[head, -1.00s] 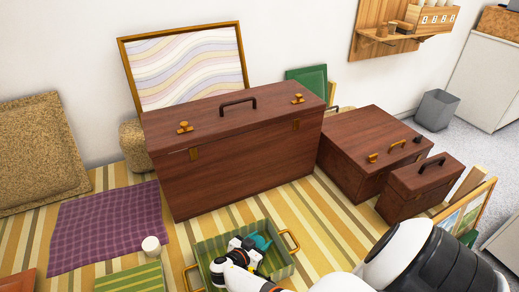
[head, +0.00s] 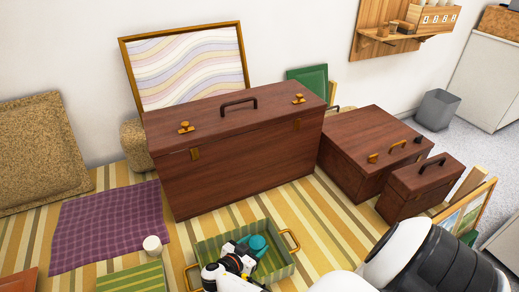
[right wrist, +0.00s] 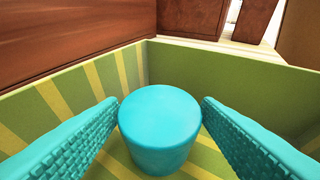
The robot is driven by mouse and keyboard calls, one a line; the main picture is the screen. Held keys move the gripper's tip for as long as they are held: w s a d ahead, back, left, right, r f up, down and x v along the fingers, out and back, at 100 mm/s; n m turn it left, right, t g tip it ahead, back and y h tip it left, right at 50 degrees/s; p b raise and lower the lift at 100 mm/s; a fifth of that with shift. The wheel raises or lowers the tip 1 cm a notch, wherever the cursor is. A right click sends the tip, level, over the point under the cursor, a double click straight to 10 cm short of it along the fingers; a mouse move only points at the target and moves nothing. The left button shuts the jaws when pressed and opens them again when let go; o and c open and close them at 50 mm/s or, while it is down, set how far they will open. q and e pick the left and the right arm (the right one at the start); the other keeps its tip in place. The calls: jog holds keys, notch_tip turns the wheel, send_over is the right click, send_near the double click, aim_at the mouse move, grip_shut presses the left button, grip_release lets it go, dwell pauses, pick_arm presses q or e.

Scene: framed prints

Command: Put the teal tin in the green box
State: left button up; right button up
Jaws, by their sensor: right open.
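The green box (head: 205,250) is an open striped green tray with gold handles at the front centre of the head view. The teal tin (head: 259,244) is inside its walls; in the right wrist view the tin (right wrist: 160,130) looks upright, a smooth round-topped cylinder. My right gripper (head: 250,250) reaches down into the box. Its teal ridged fingers (right wrist: 160,115) stand open, one on each side of the tin, with narrow gaps. The tin's underside is hidden, so its contact with the box floor cannot be seen. My left gripper is not in view.
A large brown case (head: 240,150) stands right behind the box. Smaller brown cases (head: 372,150) stand to the right. A white cylinder (head: 152,245) and a purple cloth (head: 110,225) lie to the left. Striped floor covering is clear between the box and the right-hand cases.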

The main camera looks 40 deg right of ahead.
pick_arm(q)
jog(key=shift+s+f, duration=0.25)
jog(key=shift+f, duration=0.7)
pick_arm(e)
jog(key=v, duration=0.8)
jog(key=shift+a+r, duration=0.1)
jog(key=shift+a, duration=0.1)
